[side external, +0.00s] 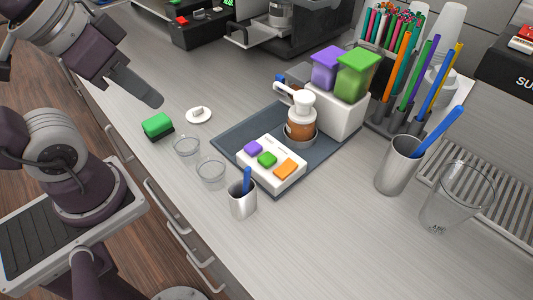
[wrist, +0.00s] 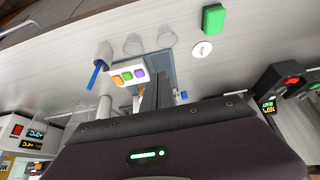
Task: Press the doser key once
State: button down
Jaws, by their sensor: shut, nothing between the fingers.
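A white key block (side external: 271,164) with purple (side external: 253,149), green (side external: 267,159) and orange (side external: 286,168) keys sits on the front of a dark mat (side external: 230,139). In the wrist view the key block (wrist: 128,74) shows just beyond my fingers. Behind it stands a white doser (side external: 337,108) with purple and green hoppers. A pump bottle (side external: 301,122) with amber contents stands between them. My gripper (side external: 152,99) is shut and empty, up and to the left of the keys in the side view, apart from them. Its fingers (wrist: 156,92) partly hide the mat in the wrist view.
Two clear cups (side external: 211,173) and a steel cup (side external: 242,199) with a blue stick stand near the keys. A green sponge (side external: 157,124) and a small white dish (side external: 199,115) lie left. A steel tumbler (side external: 399,165) and a glass (side external: 455,200) stand right. The front-right counter is clear.

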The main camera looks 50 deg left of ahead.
jog(key=m, duration=0.1)
jog(key=m+t+y, duration=0.1)
jog(key=m+t, duration=0.1)
jog(key=m, duration=2.2)
send_over(266, 159)
notch_tip(266, 159, down, 2)
jog(key=shift+f, duration=0.1)
jog(key=shift+s+f, duration=0.1)
jog(key=shift+f, duration=4.3)
jog(key=shift+f, duration=0.15)
jog(key=shift+f, duration=0.3)
